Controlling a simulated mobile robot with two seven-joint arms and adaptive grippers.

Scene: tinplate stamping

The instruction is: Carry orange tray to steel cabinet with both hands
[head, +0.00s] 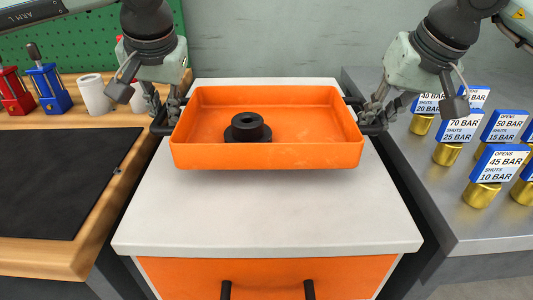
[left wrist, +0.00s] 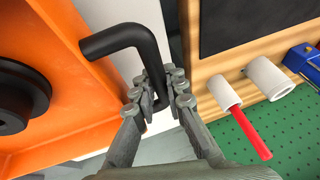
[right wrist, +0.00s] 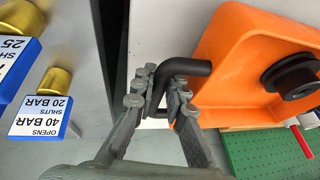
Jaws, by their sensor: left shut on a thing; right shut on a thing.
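The orange tray (head: 310,155) is over the white top of a cabinet (head: 262,225) with an orange front; whether it touches the top I cannot tell for sure. A black flanged part (head: 247,127) lies in the tray, left of its middle. My left gripper (head: 168,115) is shut on the tray's left black handle, which shows in the left wrist view (left wrist: 135,40). My right gripper (head: 372,115) is shut on the right black handle, clear in the right wrist view (right wrist: 185,68).
At left is a wooden bench (head: 120,195) with a black mat (head: 60,185), red and blue tools and white rolls. At right a grey steel surface (head: 425,190) carries several brass parts with blue pressure labels (head: 497,162). The white top is clear in front of the tray.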

